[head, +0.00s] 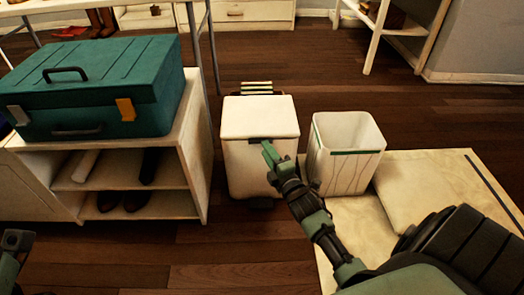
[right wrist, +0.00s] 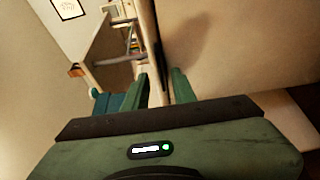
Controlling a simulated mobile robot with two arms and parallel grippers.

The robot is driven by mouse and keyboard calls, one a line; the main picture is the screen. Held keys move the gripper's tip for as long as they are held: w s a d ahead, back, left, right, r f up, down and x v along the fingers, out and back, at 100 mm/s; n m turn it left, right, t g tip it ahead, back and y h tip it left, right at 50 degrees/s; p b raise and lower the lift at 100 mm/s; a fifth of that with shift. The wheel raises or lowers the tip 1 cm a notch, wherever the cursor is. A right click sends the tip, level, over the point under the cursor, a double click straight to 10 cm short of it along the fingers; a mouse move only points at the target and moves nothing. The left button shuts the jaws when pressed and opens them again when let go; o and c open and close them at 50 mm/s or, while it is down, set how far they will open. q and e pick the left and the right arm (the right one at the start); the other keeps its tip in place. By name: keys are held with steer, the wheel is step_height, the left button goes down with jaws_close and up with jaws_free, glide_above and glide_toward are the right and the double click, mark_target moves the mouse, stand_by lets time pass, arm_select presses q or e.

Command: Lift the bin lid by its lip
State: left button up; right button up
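The white bin (head: 256,170) stands on the wood floor with its pale lid (head: 258,112) down flat on top. A small dark lip sits at the middle of the lid's front edge. My right gripper (head: 267,150) is at that lip, with its arm coming from the lower right. In the right wrist view, the two green fingers (right wrist: 160,85) are apart, on either side of a narrow dark edge by the bin's pale surface (right wrist: 235,50). I cannot tell whether they touch it. Only a piece of my left arm shows at the lower left of the head view; its fingers are not seen.
An open white bin (head: 345,155) with a green stripe stands just right of the lidded one. A teal toolbox (head: 100,85) sits on a shelf unit (head: 197,140) at the left. A pale platform (head: 440,180) lies at the right.

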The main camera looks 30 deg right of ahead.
steer(key=shift+w+d+b, duration=0.2)
steer(key=shift+w+b, duration=0.3)
steer(key=shift+w, duration=1.1)
jaws_close()
